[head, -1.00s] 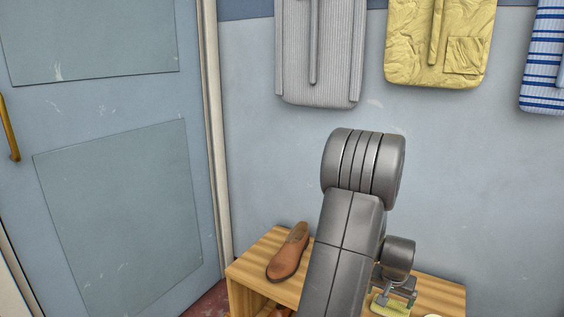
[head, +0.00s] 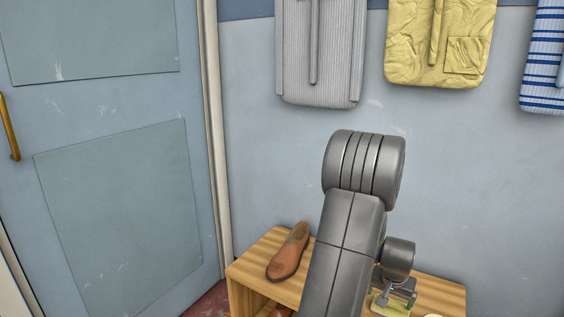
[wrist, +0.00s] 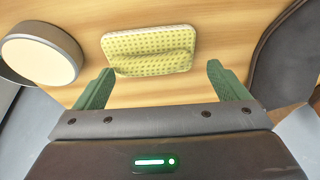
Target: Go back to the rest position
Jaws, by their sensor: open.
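My gripper (wrist: 158,88) is open in the wrist view, with its two green fingers spread apart and nothing between them. Beyond the fingertips a yellow dotted pad-like object (wrist: 150,48) lies on a wooden surface (wrist: 220,18). In the head view my grey arm reaches over the wooden bench (head: 440,292), and my gripper (head: 392,303) shows small and partly hidden at the lower right of the arm. A piece of the yellow object shows by it.
A brown shoe (head: 289,252) stands on the bench left of my arm. A round white-topped object (wrist: 42,58) is at the wrist view's left. Grey (head: 318,60), yellow (head: 440,45) and striped (head: 543,60) garments hang on the wall. A blue door (head: 110,160) is at left.

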